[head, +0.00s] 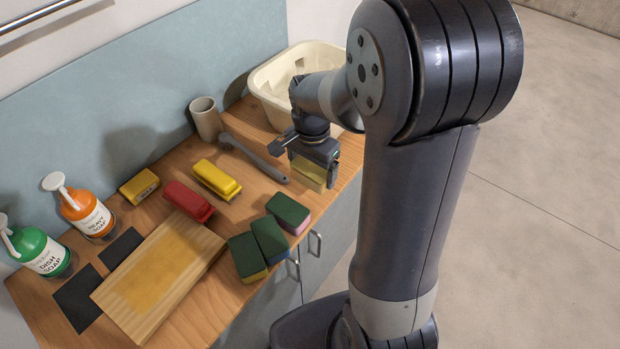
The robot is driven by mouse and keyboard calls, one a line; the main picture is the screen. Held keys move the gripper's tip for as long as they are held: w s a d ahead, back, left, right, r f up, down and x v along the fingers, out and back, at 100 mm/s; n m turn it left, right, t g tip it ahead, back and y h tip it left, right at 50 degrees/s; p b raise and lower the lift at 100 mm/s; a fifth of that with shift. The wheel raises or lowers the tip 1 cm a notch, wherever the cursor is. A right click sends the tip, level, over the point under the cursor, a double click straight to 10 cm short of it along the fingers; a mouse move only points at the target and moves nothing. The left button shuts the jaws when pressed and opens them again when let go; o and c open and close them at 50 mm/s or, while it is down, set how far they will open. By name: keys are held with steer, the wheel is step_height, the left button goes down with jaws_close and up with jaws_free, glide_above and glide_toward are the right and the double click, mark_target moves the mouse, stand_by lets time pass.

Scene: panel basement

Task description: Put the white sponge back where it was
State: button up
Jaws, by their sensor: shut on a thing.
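My gripper (316,152) points down over the right part of the wooden counter, in front of the cream basin. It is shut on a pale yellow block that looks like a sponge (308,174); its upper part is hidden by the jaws. I cannot tell whether it touches the counter. No plainly white sponge shows. Three dark-green-topped sponges lie near the front edge: one with a pink base (288,212), one in the middle (269,240) and one with a yellow base (247,258).
A cream basin (270,93), grey cup (206,119) and grey-handled brush (252,158) are at the back. Red (189,202) and yellow (217,180) brushes lie mid-counter. A stained board (127,296), dark mats (78,299), green (40,251) and orange (88,215) soap bottles are left.

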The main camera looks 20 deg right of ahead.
mark_target(312, 192)
steer(key=shift+f, duration=2.75)
steer(key=shift+f, duration=0.15)
steer(key=o, duration=0.7)
step_height(312, 192, up, 12)
steer(key=shift+r, duration=0.2)
